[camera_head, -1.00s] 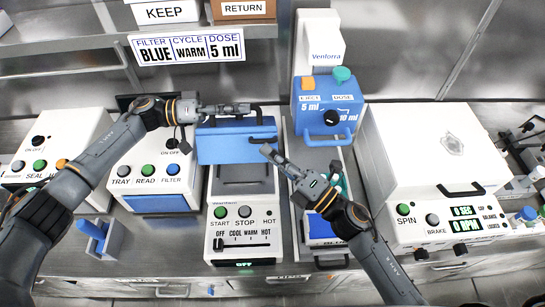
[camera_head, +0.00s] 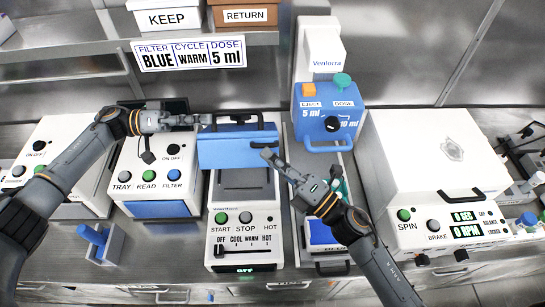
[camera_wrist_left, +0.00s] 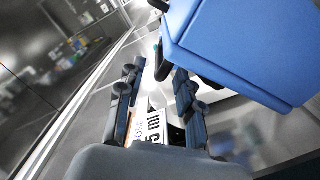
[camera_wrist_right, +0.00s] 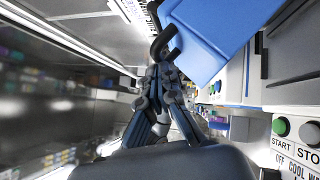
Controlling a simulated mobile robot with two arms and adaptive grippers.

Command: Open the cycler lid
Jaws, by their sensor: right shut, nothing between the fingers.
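The cycler (camera_head: 245,240) is the white machine in the middle with START, STOP and a heat slider. Its blue lid (camera_head: 235,152) stands raised at the back, with a dark handle (camera_head: 240,117) along its top edge. My left gripper (camera_head: 207,121) is open and empty, just left of the lid's top edge; its parted fingers show in the left wrist view (camera_wrist_left: 160,92). My right gripper (camera_head: 268,154) is shut and empty at the lid's right edge. In the right wrist view its closed fingertips (camera_wrist_right: 160,65) are close to the lid and handle; contact is unclear.
The blue Ventorra dispenser (camera_head: 328,122) stands right of the lid, close to my right gripper. A white centrifuge (camera_head: 430,165) is further right. The plate reader (camera_head: 150,170) is left, under my left arm. A sign (camera_head: 193,53) hangs from the shelf behind.

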